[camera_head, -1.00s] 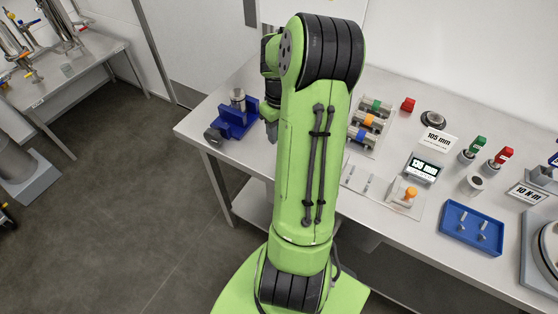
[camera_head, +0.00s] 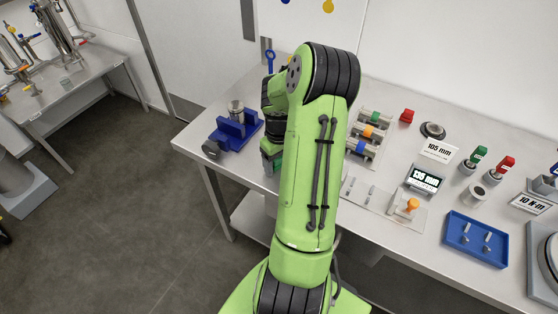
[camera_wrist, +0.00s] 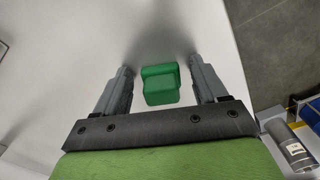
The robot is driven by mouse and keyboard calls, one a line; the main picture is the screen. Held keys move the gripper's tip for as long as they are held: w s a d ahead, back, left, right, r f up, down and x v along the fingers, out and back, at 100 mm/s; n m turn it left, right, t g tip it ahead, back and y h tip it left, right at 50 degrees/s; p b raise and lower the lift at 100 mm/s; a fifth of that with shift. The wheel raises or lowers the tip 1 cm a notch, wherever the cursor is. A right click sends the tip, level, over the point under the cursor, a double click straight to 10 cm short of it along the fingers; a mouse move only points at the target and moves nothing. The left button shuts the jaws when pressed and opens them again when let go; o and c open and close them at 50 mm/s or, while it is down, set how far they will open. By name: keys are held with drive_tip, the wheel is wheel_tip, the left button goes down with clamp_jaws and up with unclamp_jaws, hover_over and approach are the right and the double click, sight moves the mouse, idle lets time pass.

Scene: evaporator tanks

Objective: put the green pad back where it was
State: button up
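A green pad (camera_wrist: 160,85), shaped like a small block with a raised lip, shows in the wrist view against the pale grey bench top. My gripper (camera_wrist: 161,67) is open, with one finger on each side of the pad. Gaps show between the pad and both fingers. Whether the pad rests on the bench or how high the fingers are is hard to tell. In the head view my arm hides most of the gripper, which is right of the blue vise (camera_head: 236,131), and I cannot make out the pad there.
The vise holds a metal cylinder, also seen lower right in the wrist view (camera_wrist: 296,150). The bench's front edge is near.

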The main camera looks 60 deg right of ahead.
drive_tip(key=shift+r, duration=0.15)
wheel_tip(320, 180, up, 12)
drive_tip(key=p, duration=0.2)
drive_tip(key=w+a+r+n+h, duration=0.1)
drive_tip(key=w+a+r, duration=0.2)
drive_tip(key=a+r, duration=0.4)
drive_tip(key=s+a+r+n+t+h, duration=0.15)
drive_tip(key=a+r, duration=0.25)
drive_tip(key=a, duration=0.8)
drive_tip(key=s+a+r+t+y, duration=0.1)
drive_tip(key=s+a+t, duration=0.3)
drive_tip(key=s+a, duration=0.5)
drive_tip(key=shift+s+a+r+n+y, duration=0.15)
drive_tip(key=shift+a+n+y, duration=0.45)
drive_tip(key=shift+a, duration=0.65)
drive_tip(key=shift+o, duration=0.4)
